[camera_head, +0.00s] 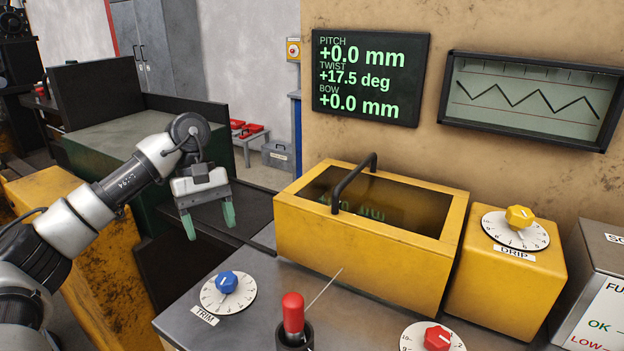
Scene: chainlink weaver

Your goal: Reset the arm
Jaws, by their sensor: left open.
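My left arm comes in from the left edge, and its gripper (209,222) hangs pointing down with two green fingertips spread apart. The jaws are open with nothing between them. The gripper is in the air left of the yellow box with the dark window (360,250), apart from it, and up and left of the blue TRIM knob (227,282). My right gripper is not in the view.
A red-tipped lever (292,312) stands at the front of the grey panel, with a red knob (437,338) to its right. A yellow DRIP knob (519,216) sits on a yellow block. A display (370,78) reads twist +17.5 deg. A black handle (353,182) rises from the yellow box.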

